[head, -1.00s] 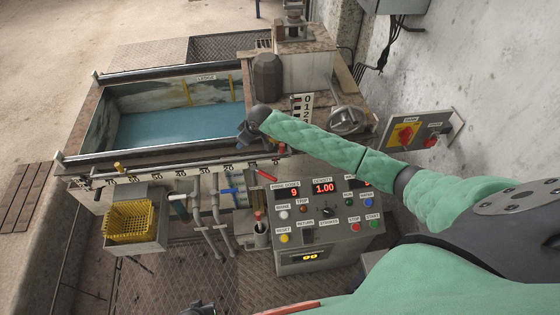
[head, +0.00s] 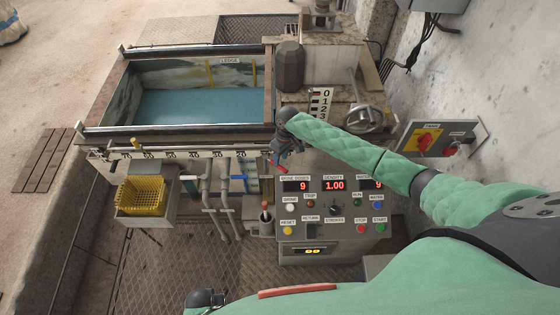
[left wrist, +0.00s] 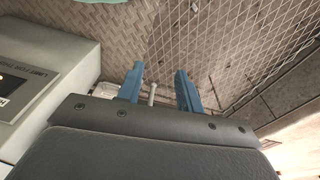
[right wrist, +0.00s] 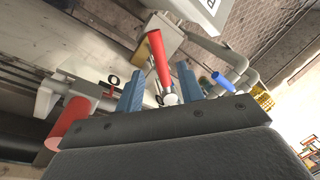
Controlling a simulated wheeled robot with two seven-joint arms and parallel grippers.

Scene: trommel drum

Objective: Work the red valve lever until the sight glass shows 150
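The red valve lever (head: 279,168) shows at the front of the tank, left of the control panel. In the right wrist view, the red lever (right wrist: 158,58) lies between and beyond the finger lines, with clear gaps on both sides. My right gripper (head: 284,154) is open right at the lever and partly hides it; its fingers also show in the right wrist view (right wrist: 160,80). My left gripper (left wrist: 160,85) is open and empty, low over the floor; it shows at the bottom of the head view (head: 206,302). I cannot make out a sight glass reading.
The control panel (head: 333,210) has red displays reading 9, 1.00 and 9. A yellow basket (head: 142,196) stands at left. Grey pipes (head: 220,200) and a blue-handled valve run below the tank (head: 190,107). A wall switch box (head: 440,138) is at right.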

